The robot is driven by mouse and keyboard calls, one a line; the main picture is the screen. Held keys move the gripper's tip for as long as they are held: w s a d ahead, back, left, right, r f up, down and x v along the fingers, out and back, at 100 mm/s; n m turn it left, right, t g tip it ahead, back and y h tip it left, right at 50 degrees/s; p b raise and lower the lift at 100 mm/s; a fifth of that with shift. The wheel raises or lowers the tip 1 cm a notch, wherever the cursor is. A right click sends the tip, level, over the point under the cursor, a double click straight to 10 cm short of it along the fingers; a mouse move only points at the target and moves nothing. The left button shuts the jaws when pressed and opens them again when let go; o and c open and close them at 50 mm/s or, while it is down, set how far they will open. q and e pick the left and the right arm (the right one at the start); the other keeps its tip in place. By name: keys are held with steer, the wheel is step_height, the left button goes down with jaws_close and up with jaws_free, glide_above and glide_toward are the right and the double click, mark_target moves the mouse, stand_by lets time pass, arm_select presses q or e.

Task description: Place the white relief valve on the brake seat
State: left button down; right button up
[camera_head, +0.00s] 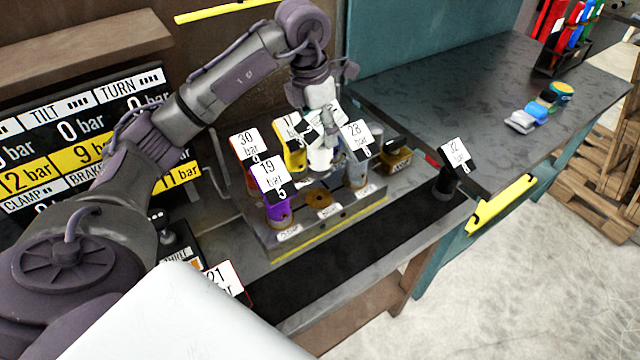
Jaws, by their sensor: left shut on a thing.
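My left gripper (322,122) points down over the valve block (262,236) and is shut on the white relief valve (320,159). Tags partly cover the fingers and the valve top. The valve's lower end is above or among the back seats; I cannot tell whether it touches one. An empty brown ring seat (319,198) shows in the middle of the front row, in front of the white valve. Small labels lie before the front seats, too small to read surely, so I cannot confirm which is the brake seat. My right gripper is not in view.
Close around the gripper stand a purple valve (278,212) tagged 19, a yellow valve (293,158), a grey valve (356,173) tagged 28 and a tag reading 30 (247,143). A black valve (444,186) tagged 32 stands right. The black mat (350,255) is mostly clear.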

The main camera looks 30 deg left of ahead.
mark_target(319, 163)
arm_select(q)
steer(key=shift+w+a, duration=0.1)
steer(key=shift+a, duration=0.05)
steer(key=shift+n, duration=0.3)
step_height(319, 163, down, 6)
steer(key=shift+r+p, duration=0.25)
steer(key=shift+p, duration=0.7)
steer(key=shift+f+p, duration=0.65)
steer(key=shift+f, duration=1.25)
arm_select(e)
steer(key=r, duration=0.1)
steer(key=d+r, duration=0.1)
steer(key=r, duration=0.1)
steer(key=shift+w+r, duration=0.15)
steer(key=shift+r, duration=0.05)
arm_select(q)
steer(key=shift+f, duration=0.1)
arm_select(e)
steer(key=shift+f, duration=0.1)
arm_select(q)
steer(key=c, duration=0.5)
jaws_free()
steer(key=shift+f, duration=0.15)
steer(key=o, duration=0.4)
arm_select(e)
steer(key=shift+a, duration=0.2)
